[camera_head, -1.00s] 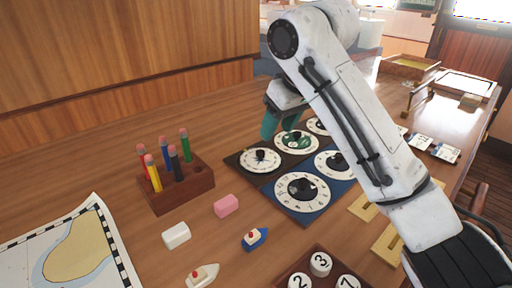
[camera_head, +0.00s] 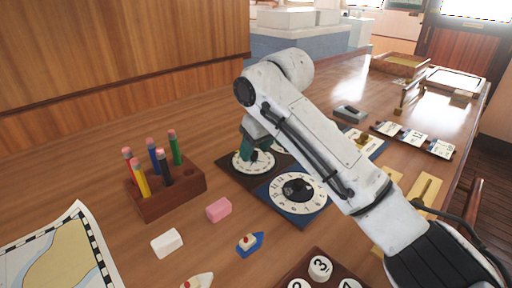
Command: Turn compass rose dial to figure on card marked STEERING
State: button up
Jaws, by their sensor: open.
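A white dial with a dark centre knob (camera_head: 240,167) sits on a dark panel at the left end of the dial board. Its face seems to bear a star pattern, possibly the compass rose, but it is too small to be sure. My gripper (camera_head: 254,150) has teal fingers and is open, low over this dial at its knob; I cannot tell whether they touch. Several cards with figures (camera_head: 414,138) stand in a dark rack at the right; their words are unreadable, so I cannot pick out STEERING.
A larger numbered dial (camera_head: 318,193) on a blue panel lies in front. My arm hides the other dials. Number pieces (camera_head: 320,268) sit in a dark tray.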

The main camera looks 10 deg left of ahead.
jog(key=shift+f, duration=0.1)
jog(key=shift+c, duration=0.4)
grip_shut()
jog(key=shift+a+p, duration=0.1)
jog(key=shift+p, duration=0.3)
jog(key=m+p, duration=0.1)
jog(key=p, duration=0.1)
jog(key=shift+s+a+r+m+t+h+p, duration=0.1)
jog(key=shift+s+r+m+t+h+p, duration=0.05)
jog(key=shift+r+m+t+h+p, duration=0.2)
jog(key=m+h+p, duration=0.1)
jog(key=m+p, duration=0.2)
jog(key=p, duration=0.2)
jog(key=shift+a+m+t, duration=0.1)
jog(key=shift+m+t, duration=0.25)
jog(key=m+p, duration=0.1)
jog(key=m+h+p, duration=0.1)
jog(key=m+p, duration=0.1)
jog(key=shift+a+f, duration=0.15)
jog(key=shift+f, duration=0.05)
jog(key=shift+f+m+h+p, duration=0.1)
jog(key=shift+m+h+p, duration=0.55)
jog(key=shift+m, duration=0.95)
jog(key=shift+a, duration=0.1)
